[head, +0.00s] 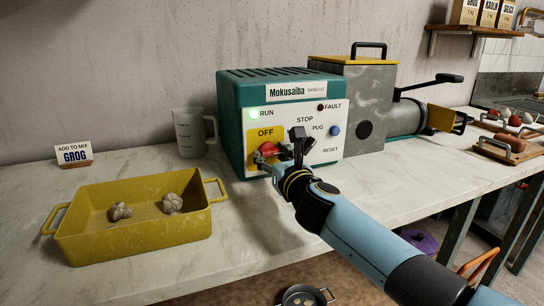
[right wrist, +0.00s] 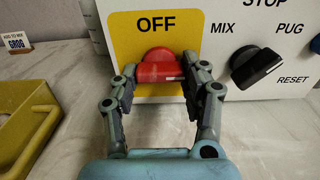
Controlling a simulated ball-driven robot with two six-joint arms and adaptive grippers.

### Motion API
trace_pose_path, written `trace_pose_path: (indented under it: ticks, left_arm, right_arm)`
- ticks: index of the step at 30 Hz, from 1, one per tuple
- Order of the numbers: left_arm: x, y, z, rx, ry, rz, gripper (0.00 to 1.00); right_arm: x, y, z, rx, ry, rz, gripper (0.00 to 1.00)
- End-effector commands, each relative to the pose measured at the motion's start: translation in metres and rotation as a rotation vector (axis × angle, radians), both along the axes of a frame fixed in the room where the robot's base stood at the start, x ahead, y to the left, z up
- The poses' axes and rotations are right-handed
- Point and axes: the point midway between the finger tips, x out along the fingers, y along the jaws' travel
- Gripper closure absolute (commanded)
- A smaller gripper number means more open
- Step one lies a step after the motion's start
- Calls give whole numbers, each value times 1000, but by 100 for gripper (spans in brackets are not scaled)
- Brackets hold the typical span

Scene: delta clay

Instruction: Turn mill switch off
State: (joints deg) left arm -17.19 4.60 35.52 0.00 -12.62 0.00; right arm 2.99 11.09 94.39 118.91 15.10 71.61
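The mill (head: 237,110) is a teal box with a white front panel on the counter. Its red switch (head: 269,149) sits on a yellow plate marked OFF, which also shows in the right wrist view (right wrist: 158,66). My right gripper (right wrist: 160,72) has one finger on each side of the red switch, both tips against its edges. The green RUN lamp (head: 254,114) is lit; the FAULT lamp (head: 320,107) looks dark. My left gripper is not in view.
A black knob (right wrist: 257,66) sits right of the switch, near MIX, PUG and RESET; a blue button (head: 334,131) is also on the panel. A yellow tray (head: 135,247) with clay lumps stands front left. A clear jug (head: 189,131) stands beside the mill.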

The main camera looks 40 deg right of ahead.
Motion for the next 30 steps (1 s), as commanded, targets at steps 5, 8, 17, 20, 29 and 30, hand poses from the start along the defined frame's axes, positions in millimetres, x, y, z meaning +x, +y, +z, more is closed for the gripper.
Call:
trace_pose_path:
  ticks: [5, 8, 17, 20, 29, 30]
  left_arm:
    - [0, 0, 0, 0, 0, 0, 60]
    - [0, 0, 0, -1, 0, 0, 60]
    - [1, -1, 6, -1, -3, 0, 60]
    - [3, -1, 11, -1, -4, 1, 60]
    - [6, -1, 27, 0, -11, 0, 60]
    - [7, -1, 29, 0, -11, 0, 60]
  right_arm:
    - [0, 0, 0, 0, 0, 0, 84]
    - [0, 0, 0, -1, 0, 0, 87]
    - [0, 0, 1, -69, 18, 0, 87]
    - [0, 0, 2, -128, 31, 1, 87]
    - [0, -1, 3, -382, 93, 0, 87]
    - [0, -1, 3, -418, 101, 0, 87]
